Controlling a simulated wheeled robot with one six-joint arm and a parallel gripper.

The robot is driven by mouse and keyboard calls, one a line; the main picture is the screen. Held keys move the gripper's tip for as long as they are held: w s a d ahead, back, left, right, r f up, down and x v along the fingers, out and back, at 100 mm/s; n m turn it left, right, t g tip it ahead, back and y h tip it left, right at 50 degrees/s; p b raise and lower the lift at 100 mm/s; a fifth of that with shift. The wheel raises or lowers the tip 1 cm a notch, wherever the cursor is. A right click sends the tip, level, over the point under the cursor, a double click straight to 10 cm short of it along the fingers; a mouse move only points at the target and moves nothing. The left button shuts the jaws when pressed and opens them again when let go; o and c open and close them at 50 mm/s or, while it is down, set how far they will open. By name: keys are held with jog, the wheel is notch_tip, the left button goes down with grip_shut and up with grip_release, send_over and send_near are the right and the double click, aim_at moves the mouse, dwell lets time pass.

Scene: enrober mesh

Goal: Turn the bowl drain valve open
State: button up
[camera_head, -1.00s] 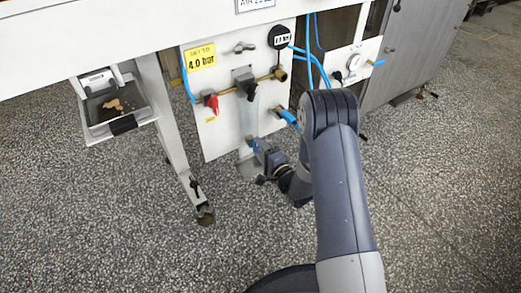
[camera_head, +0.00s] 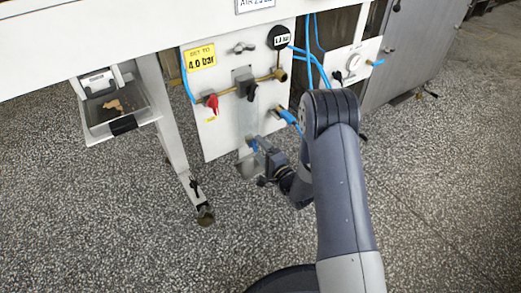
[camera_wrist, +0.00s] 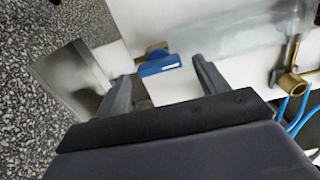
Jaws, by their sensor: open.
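The bowl drain valve shows in the wrist view as a blue handle (camera_wrist: 160,66) on a brass stem, at the end of a clear bowl (camera_wrist: 235,35). In the head view, the clear bowl (camera_head: 247,118) hangs below a dark regulator, and the blue of the drain handle (camera_head: 252,144) is partly hidden by my gripper. My gripper (camera_wrist: 160,72) is open. Its two fingers stand on either side of the blue handle, with the handle between and around the fingertips. I cannot tell whether either finger touches it.
A white panel (camera_head: 223,138) stands behind the valve. A red handle (camera_head: 211,103), a black gauge (camera_head: 279,38) and blue hoses (camera_head: 310,70) are near. A grey metal plate or tray (camera_wrist: 75,75) lies left of the fingers. A table leg (camera_head: 168,120) stands left; speckled floor is free in front.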

jog(key=p+v, duration=0.2)
jog(key=v, duration=0.8)
jog(key=shift+p, duration=0.35)
jog(key=shift+s+d, duration=0.1)
jog(key=b+x, duration=0.3)
jog(key=x, duration=0.8)
jog(key=shift+s, duration=0.1)
